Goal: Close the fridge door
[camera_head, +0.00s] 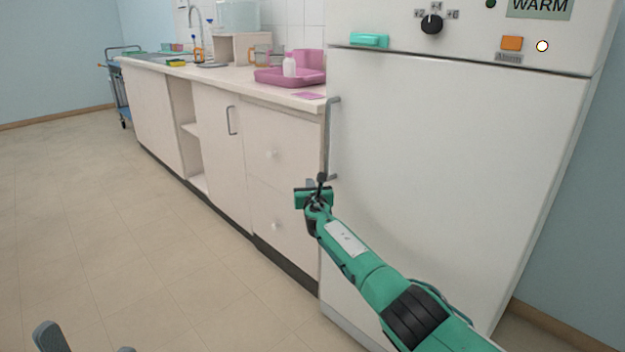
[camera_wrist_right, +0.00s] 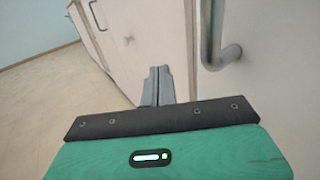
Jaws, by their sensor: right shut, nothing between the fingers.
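The white fridge door (camera_head: 450,150) fills the right side of the head view. Its front looks flush or nearly flush with the body, with a thin dark seam along the top; I cannot tell whether it is fully shut. The grey vertical handle (camera_head: 333,135) is on its left edge and also shows in the right wrist view (camera_wrist_right: 228,54). My right gripper (camera_head: 321,178) is shut and empty by the handle's lower end; its fingers (camera_wrist_right: 157,85) are together left of the handle. My left gripper (camera_head: 87,343) shows only as two spread grey fingertips at the bottom edge.
The fridge's top panel has a knob (camera_head: 432,24), an orange alarm button (camera_head: 511,43) and a WARM display (camera_head: 540,7). A counter with cabinets (camera_head: 220,140) runs left from the fridge, bearing a pink tray (camera_head: 275,82). The floor (camera_head: 130,220) in front is clear.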

